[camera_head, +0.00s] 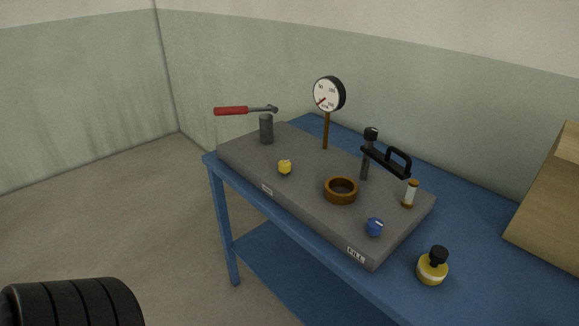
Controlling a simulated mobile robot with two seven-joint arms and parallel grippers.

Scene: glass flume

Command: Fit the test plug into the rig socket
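The rig is a grey slab (300,190) on a blue table, with fittings on its top. A brown open ring (341,190) in the slab's front middle looks like the socket; its inside looks empty. A yellow, round-bodied piece with a black top (432,267) stands upright on the table, right of the slab and apart from it. It may be the test plug or a bottle; I cannot tell which. Neither of my grippers is in view.
The slab carries a gauge (328,94), a red-handled lever (232,111), a yellow knob (285,167), a blue knob (374,227), a black handle (386,160) and a small brown-and-white cylinder (410,193). A tan box (550,205) stands at right. The blue table (470,215) is bare between.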

